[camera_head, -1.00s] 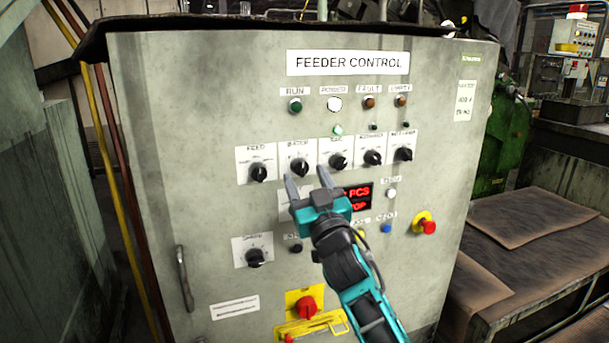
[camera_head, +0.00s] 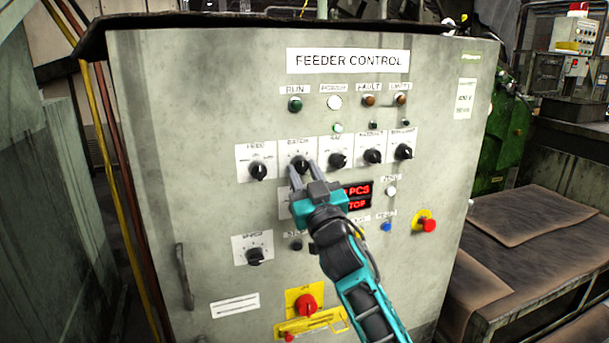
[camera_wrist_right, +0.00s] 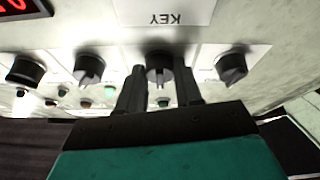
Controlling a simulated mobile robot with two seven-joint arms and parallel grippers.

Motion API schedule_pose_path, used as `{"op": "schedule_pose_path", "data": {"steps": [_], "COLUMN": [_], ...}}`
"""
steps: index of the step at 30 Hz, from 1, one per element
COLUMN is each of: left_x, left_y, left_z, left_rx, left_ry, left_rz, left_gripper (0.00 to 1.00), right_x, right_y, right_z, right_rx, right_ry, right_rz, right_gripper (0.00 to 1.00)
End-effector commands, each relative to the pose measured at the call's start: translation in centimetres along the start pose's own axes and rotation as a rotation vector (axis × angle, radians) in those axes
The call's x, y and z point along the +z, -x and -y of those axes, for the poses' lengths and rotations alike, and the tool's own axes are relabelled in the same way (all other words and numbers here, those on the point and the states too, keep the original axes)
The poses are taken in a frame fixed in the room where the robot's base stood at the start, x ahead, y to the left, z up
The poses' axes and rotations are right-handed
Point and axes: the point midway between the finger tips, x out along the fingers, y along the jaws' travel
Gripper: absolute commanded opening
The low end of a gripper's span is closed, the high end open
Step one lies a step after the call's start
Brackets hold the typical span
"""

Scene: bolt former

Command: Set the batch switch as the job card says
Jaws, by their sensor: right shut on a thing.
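The batch switch (camera_head: 299,163) is a black rotary knob on a white plate marked BATCH, second from left in the upper row of the feeder control cabinet (camera_head: 200,110). My right gripper (camera_head: 304,173) reaches up from below and is shut on this knob. In the right wrist view, which is upside down, the knob (camera_wrist_right: 160,68) sits between the two fingers (camera_wrist_right: 160,90). The knob's pointer setting is too small to read. I cannot make out a job card. My left gripper is not in view.
The feed knob (camera_head: 258,171) is left of it and another knob (camera_head: 338,160) right of it, both close. A red emergency button (camera_head: 428,225) and a red rotary switch (camera_head: 306,305) sit lower.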

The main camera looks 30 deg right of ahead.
Motion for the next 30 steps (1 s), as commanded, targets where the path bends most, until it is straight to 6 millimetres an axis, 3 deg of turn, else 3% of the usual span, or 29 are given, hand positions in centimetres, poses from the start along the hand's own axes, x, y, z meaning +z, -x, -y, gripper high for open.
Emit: {"op": "schedule_pose_path", "data": {"steps": [14,23,30], "left_x": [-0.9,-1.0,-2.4], "left_y": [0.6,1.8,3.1], "left_z": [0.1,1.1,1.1], "left_rx": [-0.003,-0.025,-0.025], "left_ry": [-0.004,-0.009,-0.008], "left_rz": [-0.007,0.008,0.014], "left_gripper": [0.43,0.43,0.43], "right_x": [-0.2,-0.4,-0.4], "right_y": [-0.1,-0.2,-0.2], "right_z": [-0.2,-0.5,-0.7], "right_rx": [-0.034,-0.121,-0.196], "right_ry": [0.087,0.301,0.488], "right_rz": [-0.005,-0.018,-0.03], "right_gripper": [0.04,0.04,0.04]}}
